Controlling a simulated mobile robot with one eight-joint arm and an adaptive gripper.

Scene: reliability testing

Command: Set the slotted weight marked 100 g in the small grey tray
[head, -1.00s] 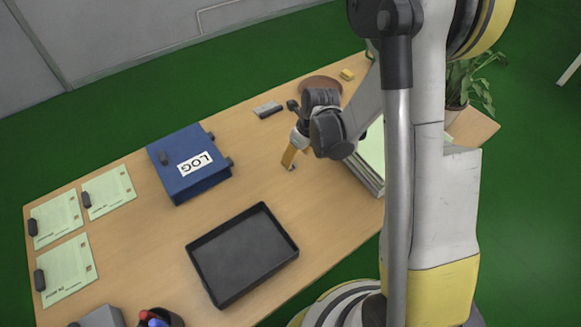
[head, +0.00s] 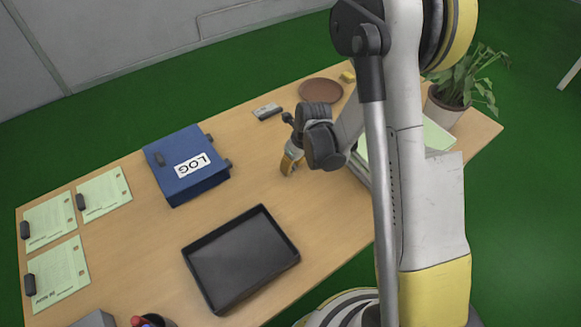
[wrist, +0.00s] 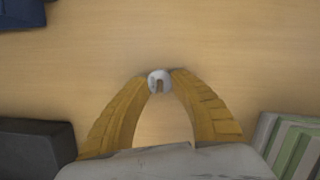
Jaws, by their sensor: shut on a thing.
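My gripper (wrist: 159,82) is shut on a small pale grey slotted weight (wrist: 159,76), which sits between its yellow fingertips in the wrist view. Its marking cannot be read. In the head view my gripper (head: 287,168) is over the middle of the table, between the blue log box and the pile of papers; the weight cannot be made out there. A dark grey tray (head: 206,288) with a low rim lies in front and to the left of the gripper, empty. Its edge shows at lower left in the wrist view (wrist: 36,143).
A blue box marked LOG (head: 185,185) stands left of the gripper. Papers (head: 437,134) are piled to the right, by a potted plant (head: 458,90). Behind are a brown disc (head: 321,89) and a small grey block (head: 267,111). Sheets (head: 55,272) lie at left. A grey object (head: 95,319) is cut off below.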

